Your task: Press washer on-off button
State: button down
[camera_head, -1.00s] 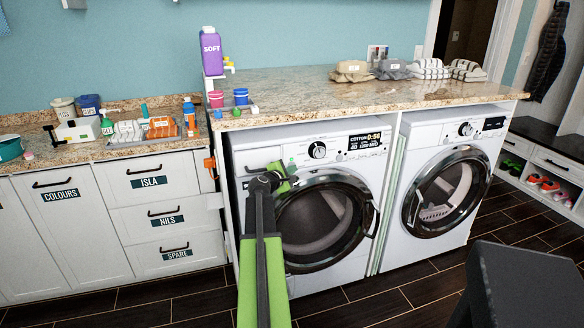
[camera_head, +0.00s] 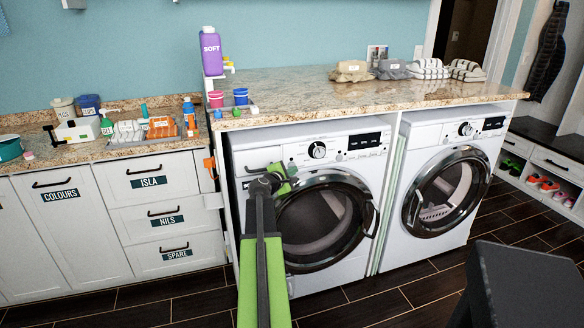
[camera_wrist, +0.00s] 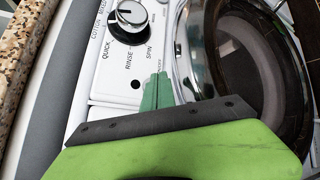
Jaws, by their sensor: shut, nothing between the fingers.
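The white front-loading washer (camera_head: 300,150) stands on the left under the counter, its round door shut. Its dial (camera_head: 317,150) and dark display (camera_head: 364,141) sit on the top panel; the display now shows only faint dashes. My gripper (camera_head: 283,168) is shut and empty, at the panel's lower left, below the dial. In the wrist view the green fingertips (camera_wrist: 158,88) are together at the panel, beside the door rim and by small lettering. A small dark round spot (camera_wrist: 135,85) is near them. Contact cannot be told.
A second white machine (camera_head: 440,190) stands to the right. The granite counter (camera_head: 300,90) above holds a purple SOFT bottle (camera_head: 211,52), cups and folded towels. White drawers (camera_head: 152,183) are on the left. A dark block (camera_head: 525,285) stands at front right.

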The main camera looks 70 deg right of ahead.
jog(key=shift+a, duration=0.1)
jog(key=s+a, duration=0.3)
jog(key=a, duration=0.1)
jog(key=shift+s+a, duration=0.25)
jog(key=shift+s, duration=0.15)
